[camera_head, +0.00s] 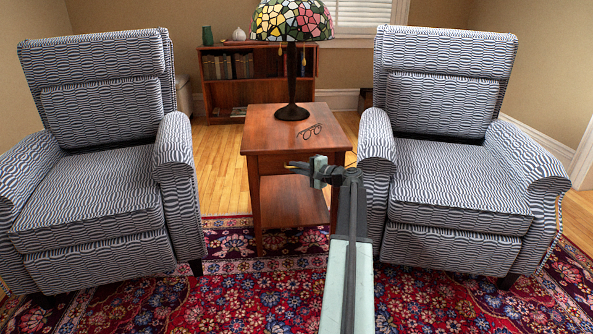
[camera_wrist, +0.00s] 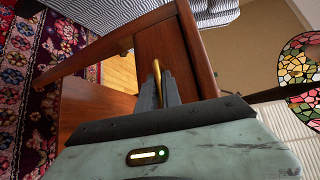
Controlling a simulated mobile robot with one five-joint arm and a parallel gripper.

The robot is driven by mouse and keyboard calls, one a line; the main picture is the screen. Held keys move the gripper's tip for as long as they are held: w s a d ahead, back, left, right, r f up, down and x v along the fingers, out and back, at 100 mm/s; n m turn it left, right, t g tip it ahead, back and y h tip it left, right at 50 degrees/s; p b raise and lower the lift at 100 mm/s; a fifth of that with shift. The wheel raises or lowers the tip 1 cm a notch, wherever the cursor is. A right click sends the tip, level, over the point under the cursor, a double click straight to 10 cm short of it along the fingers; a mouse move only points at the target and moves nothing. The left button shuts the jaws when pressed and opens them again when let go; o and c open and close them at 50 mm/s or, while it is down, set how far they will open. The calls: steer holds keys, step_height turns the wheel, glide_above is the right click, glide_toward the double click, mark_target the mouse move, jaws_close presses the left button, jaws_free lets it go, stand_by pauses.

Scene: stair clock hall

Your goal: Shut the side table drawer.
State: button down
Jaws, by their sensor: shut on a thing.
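The side table (camera_head: 264,128) is reddish-brown wood and stands between two armchairs. Its drawer front (camera_head: 271,164) faces me, just under the top; it also shows in the wrist view (camera_wrist: 176,48). How far the drawer stands out is hard to tell. The fingers hide part of the handle.
A stained-glass lamp (camera_head: 291,60) and eyeglasses (camera_head: 311,131) are on the table top. Patterned armchairs stand close at left (camera_head: 95,180) and right (camera_head: 455,175). A low bookcase (camera_head: 230,75) is behind. A red rug (camera_head: 240,300) covers the floor in front.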

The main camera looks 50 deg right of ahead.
steer(key=shift+w+d, duration=0.1)
steer(key=shift+d, duration=0.05)
steer(key=c, duration=1.8)
jaws_free()
steer(key=s+r+p, duration=0.1)
steer(key=s, duration=0.6)
steer(key=shift+s+d, duration=0.3)
steer(key=shift+s, duration=0.1)
